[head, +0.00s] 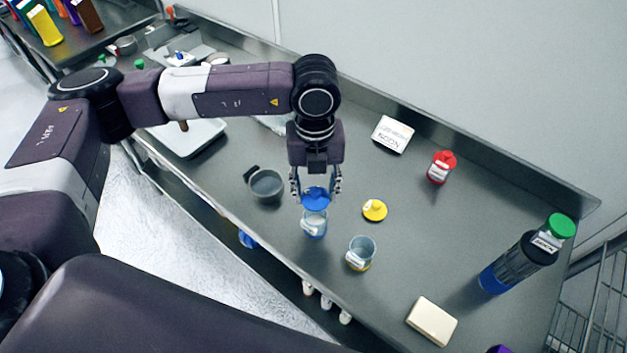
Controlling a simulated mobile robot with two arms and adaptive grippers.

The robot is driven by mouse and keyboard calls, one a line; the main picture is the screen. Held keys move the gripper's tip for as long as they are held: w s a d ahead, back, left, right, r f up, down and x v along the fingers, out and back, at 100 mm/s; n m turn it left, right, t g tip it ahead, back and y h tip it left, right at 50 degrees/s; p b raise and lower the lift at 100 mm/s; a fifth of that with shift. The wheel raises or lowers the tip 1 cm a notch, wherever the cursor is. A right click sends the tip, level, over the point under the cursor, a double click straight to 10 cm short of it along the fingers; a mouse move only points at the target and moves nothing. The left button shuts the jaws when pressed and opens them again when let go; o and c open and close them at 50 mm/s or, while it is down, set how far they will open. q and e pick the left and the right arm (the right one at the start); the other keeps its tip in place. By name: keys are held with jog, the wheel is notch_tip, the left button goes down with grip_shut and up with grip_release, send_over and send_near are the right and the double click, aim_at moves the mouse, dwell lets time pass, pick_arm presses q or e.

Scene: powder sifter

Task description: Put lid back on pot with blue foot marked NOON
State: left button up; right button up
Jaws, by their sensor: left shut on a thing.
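My left gripper (317,192) points down and is shut on a blue lid (316,203). The lid is just above or at the mouth of a small clear pot with a blue foot (314,226); I cannot tell whether they touch. This pot has a white label too small to read. A second clear pot with a yellow foot (361,254) stands open to the right. A yellow lid (374,210) lies on the steel bench behind it. A red-lidded pot (441,167) stands farther back. My right gripper is not in view.
A grey cup with a dark handle (266,185) stands left of the blue pot. A white card (393,134) with inverted writing sits at the back. A tall green-topped container (520,260) and cream block (431,321) are at right on the bench (415,270).

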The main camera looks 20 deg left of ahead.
pick_arm(q)
notch_tip(320, 180, down, 3)
jog(key=shift+f+b, duration=0.2)
jog(key=shift+b, duration=0.4)
notch_tip(320, 180, down, 2)
jog(key=shift+f+b, duration=0.1)
jog(key=shift+b, duration=1)
jog(key=shift+b, duration=0.65)
jog(key=shift+f+b, duration=0.1)
jog(key=shift+b, duration=0.75)
dwell(1.0)
dwell(0.3)
jog(key=o, duration=0.9)
jog(key=shift+c, duration=0.2)
jog(key=shift+o, duration=0.6)
jog(key=o, duration=0.4)
jog(key=shift+c, duration=0.2)
